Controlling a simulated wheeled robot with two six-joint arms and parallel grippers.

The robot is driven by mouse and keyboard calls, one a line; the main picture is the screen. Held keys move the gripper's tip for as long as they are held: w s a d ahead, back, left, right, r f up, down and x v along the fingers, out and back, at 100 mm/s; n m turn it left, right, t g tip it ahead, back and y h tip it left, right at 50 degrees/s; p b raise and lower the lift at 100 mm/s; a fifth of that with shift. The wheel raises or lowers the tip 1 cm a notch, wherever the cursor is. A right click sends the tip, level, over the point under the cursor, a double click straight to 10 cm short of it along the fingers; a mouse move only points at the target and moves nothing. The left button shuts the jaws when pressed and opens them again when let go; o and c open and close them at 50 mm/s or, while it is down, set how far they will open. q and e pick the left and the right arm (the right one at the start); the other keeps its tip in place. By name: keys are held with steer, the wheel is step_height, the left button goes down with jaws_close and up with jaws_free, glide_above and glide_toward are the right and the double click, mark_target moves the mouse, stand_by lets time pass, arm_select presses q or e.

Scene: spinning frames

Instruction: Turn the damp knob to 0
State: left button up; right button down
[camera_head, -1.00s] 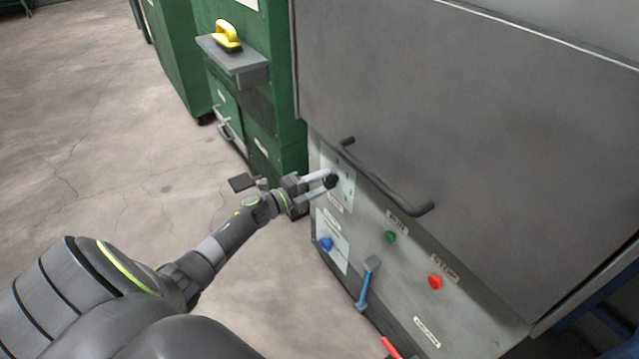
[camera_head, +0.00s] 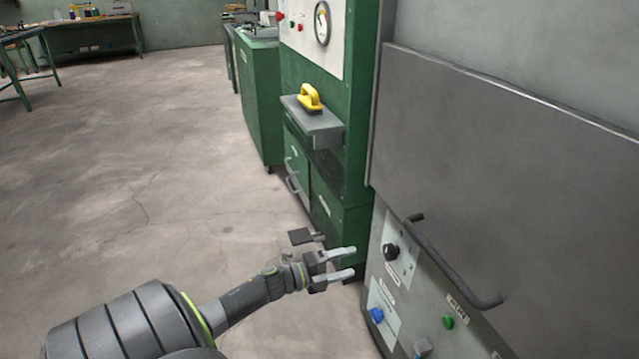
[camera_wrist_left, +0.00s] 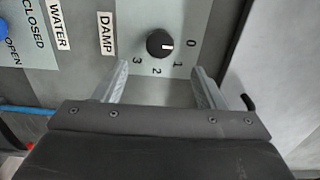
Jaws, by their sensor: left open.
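The black damp knob (camera_head: 391,252) sits on a light plate on the grey machine's front. In the left wrist view the knob (camera_wrist_left: 160,43) has a white mark pointing right, toward the printed 0 (camera_wrist_left: 191,44). The numbers 1, 2 and 3 run round below it. The DAMP label (camera_wrist_left: 107,33) is to its left. My left gripper (camera_head: 353,262) is open and empty, left of the knob and apart from it. In the left wrist view its two fingertips (camera_wrist_left: 160,71) are spread below the knob. My right gripper is not in view.
A dark bar handle (camera_head: 455,265) juts out right of the knob. A blue knob (camera_head: 376,315) and a green button (camera_head: 448,321) are lower on the panel. A green cabinet with a shelf (camera_head: 318,122) stands behind. The floor at left is clear.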

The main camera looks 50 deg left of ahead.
arm_select(q)
steer(key=v, duration=0.7)
stand_by(0.4)
